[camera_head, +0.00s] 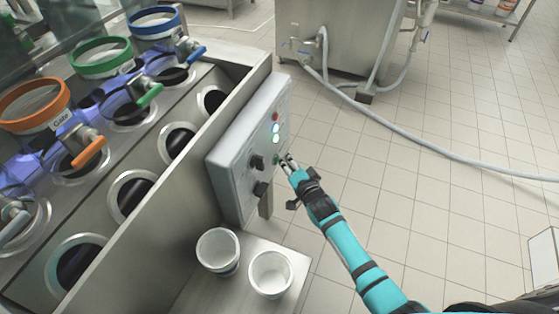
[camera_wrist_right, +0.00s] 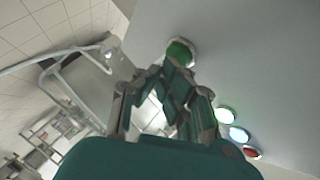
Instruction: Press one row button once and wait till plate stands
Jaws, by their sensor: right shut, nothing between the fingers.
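A grey control panel (camera_head: 236,148) stands upright at the right end of the filler. It carries red, blue-white and green-white lights (camera_head: 275,128) and dark knobs lower down. In the right wrist view a green button (camera_wrist_right: 181,53) sits on the panel face just beyond my fingertips. My right gripper (camera_head: 287,161) is shut and empty, close to the panel; in the wrist view its fingers (camera_wrist_right: 172,72) end right by the green button. I cannot tell whether they touch it. My left gripper is not in view.
Two white cups (camera_head: 218,250) (camera_head: 271,273) stand on a metal shelf (camera_head: 232,293) below the panel. The filler (camera_head: 150,225) has a row of round openings and orange, green and blue rimmed funnels.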

